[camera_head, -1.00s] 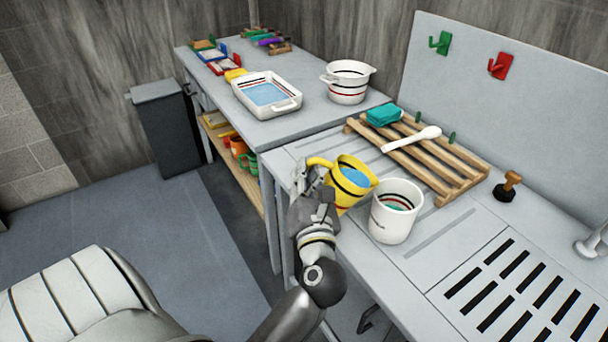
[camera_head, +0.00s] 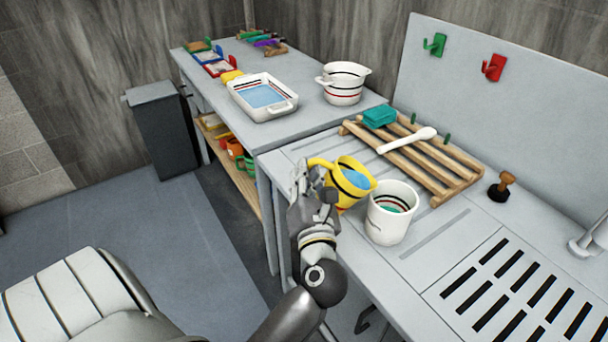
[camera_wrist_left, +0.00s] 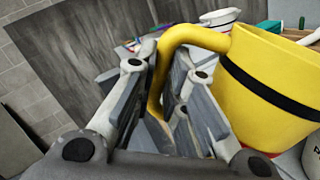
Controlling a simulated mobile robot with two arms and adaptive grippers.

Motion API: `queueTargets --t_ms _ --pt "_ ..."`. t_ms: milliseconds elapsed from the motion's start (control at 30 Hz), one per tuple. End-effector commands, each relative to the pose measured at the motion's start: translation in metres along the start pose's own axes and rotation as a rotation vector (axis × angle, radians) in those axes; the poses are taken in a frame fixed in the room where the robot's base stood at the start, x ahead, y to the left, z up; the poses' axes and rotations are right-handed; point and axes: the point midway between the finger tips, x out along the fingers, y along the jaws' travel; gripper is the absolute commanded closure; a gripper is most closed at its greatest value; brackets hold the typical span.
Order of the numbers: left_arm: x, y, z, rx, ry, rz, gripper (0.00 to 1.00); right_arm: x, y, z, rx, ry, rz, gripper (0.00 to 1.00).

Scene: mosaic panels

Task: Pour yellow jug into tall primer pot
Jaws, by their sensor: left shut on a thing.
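The yellow jug (camera_head: 347,196) has a dark band and blue liquid inside, and is tilted a little to the right. My left gripper (camera_head: 314,178) is shut on its handle; in the left wrist view the yellow handle (camera_wrist_left: 182,42) passes between the fingers (camera_wrist_left: 160,85). The white tall pot (camera_head: 388,222) stands upright on the bench just right of the jug, with dark and red bands and some green content. The jug's rim is close to the pot's rim; I cannot tell if they touch. My right gripper does not show.
A wooden slatted rack (camera_head: 425,160) with a white spoon (camera_head: 407,140) and teal block (camera_head: 379,117) lies behind the pot. A stamp (camera_head: 501,186) and slotted drain (camera_head: 520,290) are to the right. A white tray (camera_head: 262,97) and white pot (camera_head: 344,82) stand farther back.

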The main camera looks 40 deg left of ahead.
Motion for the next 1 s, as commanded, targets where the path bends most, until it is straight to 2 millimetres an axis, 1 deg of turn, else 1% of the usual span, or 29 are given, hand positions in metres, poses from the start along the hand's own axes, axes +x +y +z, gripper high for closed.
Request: queueTargets --t_ms 33,1000 --pt "0.0 0.001 0.003 0.001 -0.004 0.002 1.0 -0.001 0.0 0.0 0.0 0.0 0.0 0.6" --pt "0.0 -0.001 0.013 0.056 -0.014 0.002 1.0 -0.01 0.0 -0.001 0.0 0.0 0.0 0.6"
